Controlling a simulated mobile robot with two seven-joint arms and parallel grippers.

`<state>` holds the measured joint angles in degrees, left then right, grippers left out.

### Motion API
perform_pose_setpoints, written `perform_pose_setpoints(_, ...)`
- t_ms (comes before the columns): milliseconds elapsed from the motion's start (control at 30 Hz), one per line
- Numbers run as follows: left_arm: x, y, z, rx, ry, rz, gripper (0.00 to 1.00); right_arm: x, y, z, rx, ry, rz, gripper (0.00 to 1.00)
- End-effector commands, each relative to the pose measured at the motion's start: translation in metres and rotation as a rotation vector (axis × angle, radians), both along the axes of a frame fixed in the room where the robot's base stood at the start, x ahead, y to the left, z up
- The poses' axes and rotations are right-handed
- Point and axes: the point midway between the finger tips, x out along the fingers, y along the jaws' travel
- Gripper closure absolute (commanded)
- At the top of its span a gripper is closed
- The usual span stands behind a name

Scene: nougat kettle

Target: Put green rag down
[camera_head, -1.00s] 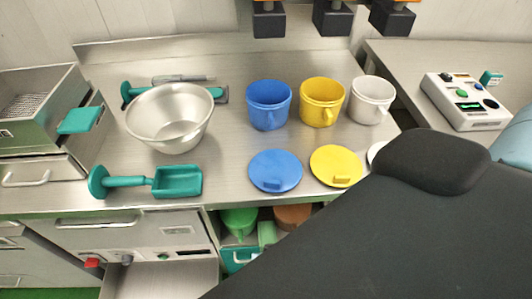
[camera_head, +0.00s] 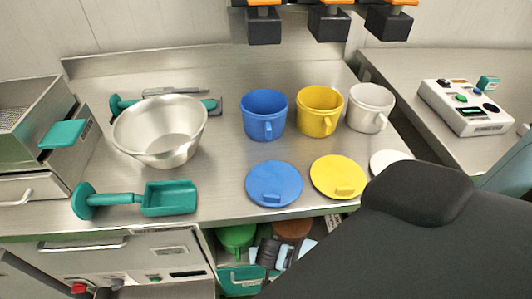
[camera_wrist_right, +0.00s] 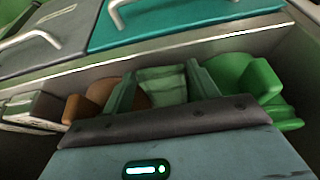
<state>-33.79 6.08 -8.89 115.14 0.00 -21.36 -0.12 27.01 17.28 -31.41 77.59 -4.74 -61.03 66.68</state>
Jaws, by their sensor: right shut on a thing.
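The green rag (camera_wrist_right: 163,88) shows pale green in the right wrist view, between the two fingers of my right gripper (camera_wrist_right: 162,80), which is shut on it. In the head view my right gripper (camera_head: 270,252) is down in the open compartment below the counter's front edge. I cannot make out the rag there. Whether the rag touches the compartment floor cannot be told. My left gripper is not in view.
A green container (camera_head: 237,237) and a brown one (camera_head: 292,228) flank the gripper closely. A teal panel (camera_wrist_right: 180,25) borders the compartment. On the counter above are a blue lid (camera_head: 274,183), a yellow lid (camera_head: 338,176), mugs, a metal bowl (camera_head: 160,130) and a teal scoop (camera_head: 170,197).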

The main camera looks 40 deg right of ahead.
Motion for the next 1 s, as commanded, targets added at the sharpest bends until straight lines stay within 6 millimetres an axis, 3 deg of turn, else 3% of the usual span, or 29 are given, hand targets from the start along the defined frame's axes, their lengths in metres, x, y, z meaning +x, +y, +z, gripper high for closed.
perform_pose_setpoints(600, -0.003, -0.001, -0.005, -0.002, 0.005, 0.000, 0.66, 0.000, 0.000, -0.011, 0.000, -0.001, 0.000, 0.62)
perform_pose_setpoints(633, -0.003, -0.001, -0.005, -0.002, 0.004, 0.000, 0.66, 0.001, 0.000, -0.011, 0.000, -0.002, 0.000, 0.38)
perform_pose_setpoints(767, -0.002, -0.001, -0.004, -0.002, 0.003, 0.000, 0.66, 0.001, 0.000, -0.010, 0.000, -0.002, 0.000, 0.21)
perform_pose_setpoints(1000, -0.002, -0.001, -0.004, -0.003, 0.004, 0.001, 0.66, 0.001, 0.000, -0.010, 0.000, -0.002, 0.000, 0.19)
